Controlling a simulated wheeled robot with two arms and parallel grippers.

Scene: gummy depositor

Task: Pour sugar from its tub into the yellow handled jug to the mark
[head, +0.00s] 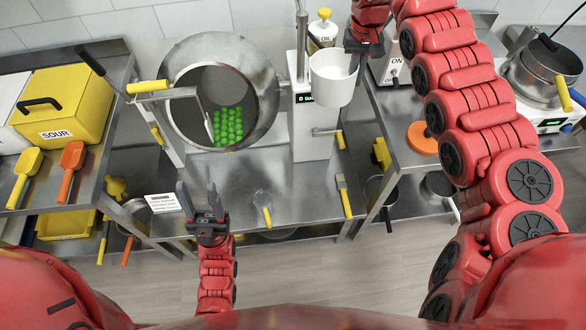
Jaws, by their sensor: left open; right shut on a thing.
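My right gripper (364,44) is shut on the rim of a white tub (332,88), at the top middle of the head view. The tub is held roughly upright in front of the machine's pillar; its contents are hard to make out. My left gripper (203,211) is open and empty, fingers pointing up the picture, over the front edge of the middle counter. I cannot pick out the yellow handled jug or its mark with certainty. A small clear tool with a yellow handle (266,214) lies on the counter, right of my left gripper.
A yellow SOUR box (75,100) and yellow and orange scoops (72,157) are on the left counter. An oil bottle (322,30) is behind the tub. A pot (549,65) stands far right.

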